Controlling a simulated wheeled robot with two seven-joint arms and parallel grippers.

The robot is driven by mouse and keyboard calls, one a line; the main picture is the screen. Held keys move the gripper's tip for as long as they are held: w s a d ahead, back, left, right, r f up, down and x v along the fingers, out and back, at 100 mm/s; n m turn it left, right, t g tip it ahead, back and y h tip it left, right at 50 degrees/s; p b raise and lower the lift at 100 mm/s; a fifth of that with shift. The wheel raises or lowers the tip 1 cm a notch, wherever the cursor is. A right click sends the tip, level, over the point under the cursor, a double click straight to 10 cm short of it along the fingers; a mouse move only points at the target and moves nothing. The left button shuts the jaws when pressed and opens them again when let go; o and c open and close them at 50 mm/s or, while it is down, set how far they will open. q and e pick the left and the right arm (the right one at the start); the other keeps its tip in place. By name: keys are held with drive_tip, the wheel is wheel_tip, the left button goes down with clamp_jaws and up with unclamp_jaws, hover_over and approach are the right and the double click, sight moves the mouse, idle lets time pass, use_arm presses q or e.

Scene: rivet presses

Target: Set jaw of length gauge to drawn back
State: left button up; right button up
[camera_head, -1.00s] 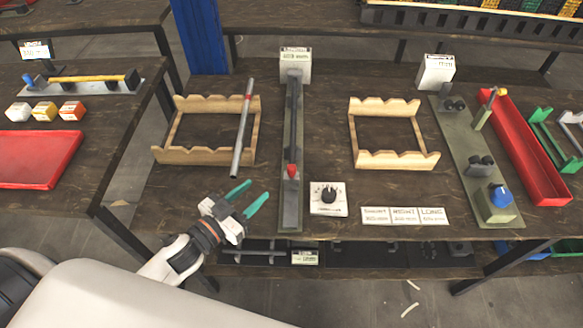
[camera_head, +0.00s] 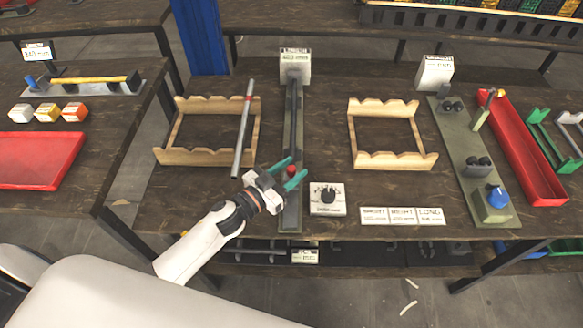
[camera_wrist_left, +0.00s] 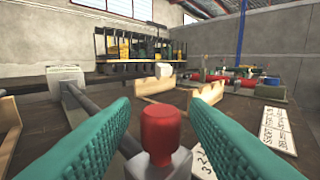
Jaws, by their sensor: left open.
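The length gauge (camera_head: 290,205) is a long grey rail with a dark rod, running from near the bench's front edge to a labelled white block (camera_head: 295,62) at its far end. Its jaw carries a red knob (camera_head: 291,171) and sits near the front end of the rail. My left gripper (camera_head: 294,173) is open, with its teal fingers on either side of the red knob. In the left wrist view the red knob (camera_wrist_left: 160,130) stands upright between the two fingers, with a gap visible on each side. My right gripper is not in view.
A wooden rack (camera_head: 195,157) with a metal tube (camera_head: 243,130) leaning on it stands left of the gauge. A second wooden rack (camera_head: 395,160) stands to the right.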

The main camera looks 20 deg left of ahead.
use_arm(q)
drive_tip(key=shift+w+d, duration=0.15)
drive_tip(key=shift+w, duration=0.05)
clamp_jaws()
drive_tip(key=s, duration=0.2)
drive_tip(key=s+d+p, duration=0.1)
drive_tip(key=s, duration=0.1)
drive_tip(key=s+d+p, duration=0.1)
drive_tip(key=s, duration=0.1)
drive_tip(key=shift+s, duration=0.35)
drive_tip(key=shift+f, duration=0.1)
drive_tip(key=shift+c, duration=1.6)
unclamp_jaws()
drive_tip(key=o, duration=0.3)
drive_tip(key=shift+s, duration=0.15)
